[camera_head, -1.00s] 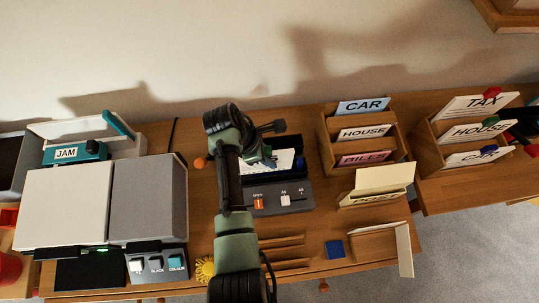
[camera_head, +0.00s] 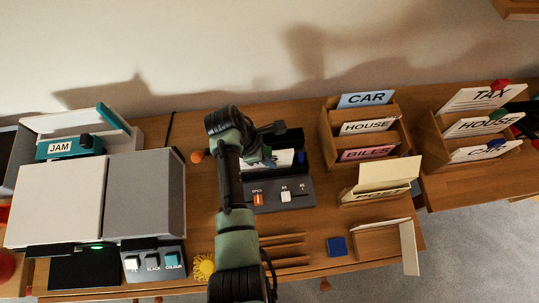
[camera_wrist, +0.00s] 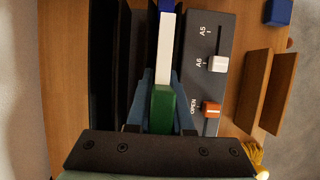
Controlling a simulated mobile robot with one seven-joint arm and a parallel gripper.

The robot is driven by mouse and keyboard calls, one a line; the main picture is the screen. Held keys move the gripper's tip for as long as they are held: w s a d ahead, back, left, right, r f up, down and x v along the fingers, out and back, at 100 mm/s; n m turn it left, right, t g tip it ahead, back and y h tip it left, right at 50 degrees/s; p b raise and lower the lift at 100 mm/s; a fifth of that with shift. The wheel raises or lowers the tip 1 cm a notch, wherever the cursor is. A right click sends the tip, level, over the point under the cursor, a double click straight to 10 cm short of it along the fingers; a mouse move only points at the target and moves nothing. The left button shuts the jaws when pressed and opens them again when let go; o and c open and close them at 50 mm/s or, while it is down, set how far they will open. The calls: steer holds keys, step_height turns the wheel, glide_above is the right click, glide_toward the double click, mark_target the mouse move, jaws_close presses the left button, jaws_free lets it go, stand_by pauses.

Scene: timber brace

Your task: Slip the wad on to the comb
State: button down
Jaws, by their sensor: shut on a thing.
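My gripper (camera_wrist: 161,104) is shut on the green end of a narrow upright wad (camera_wrist: 164,50), which shows white along its top edge with a blue piece at its far end. In the head view the wad (camera_head: 284,158) shows as a white sheet beside my gripper, with the blue piece at its right. The wad stands over or in the dark slot of a grey binding machine (camera_head: 285,196), behind its front panel. I cannot make out the comb; the wad and gripper cover much of the slot, so contact with it cannot be told.
The machine's panel has an orange OPEN lever (camera_wrist: 211,109) and a white A5/A6 slider (camera_wrist: 217,64). Wooden strips (camera_head: 285,250) and a blue block (camera_head: 337,246) lie in front. Card racks (camera_head: 365,132) stand right; a JAM-marked printer (camera_head: 145,195) stands left.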

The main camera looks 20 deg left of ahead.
mark_target(270, 149)
steer(key=shift+f, duration=0.25)
steer(key=shift+c, duration=1.2)
jaws_free()
step_height(270, 149, up, 8)
steer(key=p, duration=0.8)
steer(key=shift+p, duration=0.3)
